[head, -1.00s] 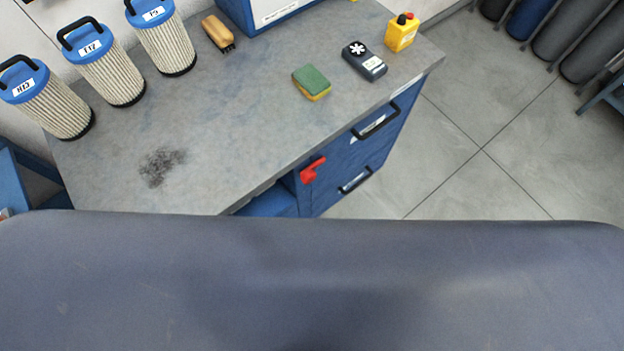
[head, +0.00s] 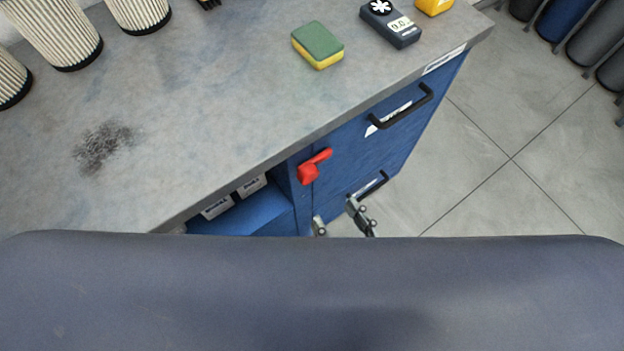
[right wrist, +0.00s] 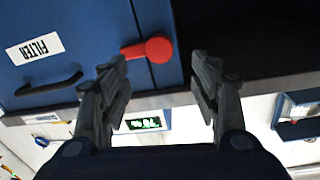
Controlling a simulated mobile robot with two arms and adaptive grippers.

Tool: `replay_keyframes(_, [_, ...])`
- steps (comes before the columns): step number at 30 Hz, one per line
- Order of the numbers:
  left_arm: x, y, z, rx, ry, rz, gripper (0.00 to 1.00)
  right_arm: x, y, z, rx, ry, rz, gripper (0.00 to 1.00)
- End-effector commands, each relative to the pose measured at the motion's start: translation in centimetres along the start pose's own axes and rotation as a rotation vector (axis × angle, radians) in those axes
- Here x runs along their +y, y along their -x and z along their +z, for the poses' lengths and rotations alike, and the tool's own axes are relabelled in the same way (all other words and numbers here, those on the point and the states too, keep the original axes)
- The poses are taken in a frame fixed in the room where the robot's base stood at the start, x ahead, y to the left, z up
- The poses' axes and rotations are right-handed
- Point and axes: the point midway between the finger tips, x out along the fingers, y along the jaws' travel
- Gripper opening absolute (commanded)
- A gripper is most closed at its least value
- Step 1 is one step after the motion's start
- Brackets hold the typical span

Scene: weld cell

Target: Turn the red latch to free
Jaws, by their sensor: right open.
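The red latch (head: 308,173) is on the blue cabinet front (head: 352,150), at the border between the drawer column and the open bay. Its arm points up and right toward the drawers in the head view. In the right wrist view the latch (right wrist: 156,48) shows its round hub, with the arm pointing left across the seam onto the drawer front. My right gripper (head: 338,217) is open and empty, below the latch in the head view and apart from it. In the right wrist view its fingers (right wrist: 162,74) are spread, with the latch beyond them. My left gripper is not in view.
Black drawer handles (head: 402,108) stick out right of the latch. The open bay (head: 250,212) holds small labelled boxes. On the grey worktop (head: 200,110) are a green-yellow sponge (head: 318,46), a dark meter (head: 391,24) and several filters.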

Motion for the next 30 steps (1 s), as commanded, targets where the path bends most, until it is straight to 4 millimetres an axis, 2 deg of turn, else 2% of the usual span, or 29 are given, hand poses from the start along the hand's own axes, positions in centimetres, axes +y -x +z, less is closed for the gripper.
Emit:
replay_keyframes(9, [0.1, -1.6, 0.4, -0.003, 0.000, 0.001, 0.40, 0.1, -5.9, 0.1, 0.005, 0.002, 0.001, 0.58])
replay_keyframes(15, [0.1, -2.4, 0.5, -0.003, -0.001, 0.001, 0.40, 0.1, -8.8, 0.1, 0.002, 0.001, 0.001, 0.58])
replay_keyframes(21, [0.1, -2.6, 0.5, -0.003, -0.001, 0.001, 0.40, 0.0, -10.0, 0.1, -0.001, 0.001, 0.000, 0.58])
replay_keyframes(29, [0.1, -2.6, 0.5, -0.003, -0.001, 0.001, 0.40, 0.0, -10.1, 0.0, -0.003, 0.002, 0.000, 0.58])
replay_keyframes(30, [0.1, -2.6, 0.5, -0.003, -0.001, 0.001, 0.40, 0.1, -10.1, 0.0, -0.003, 0.002, 0.000, 0.49])
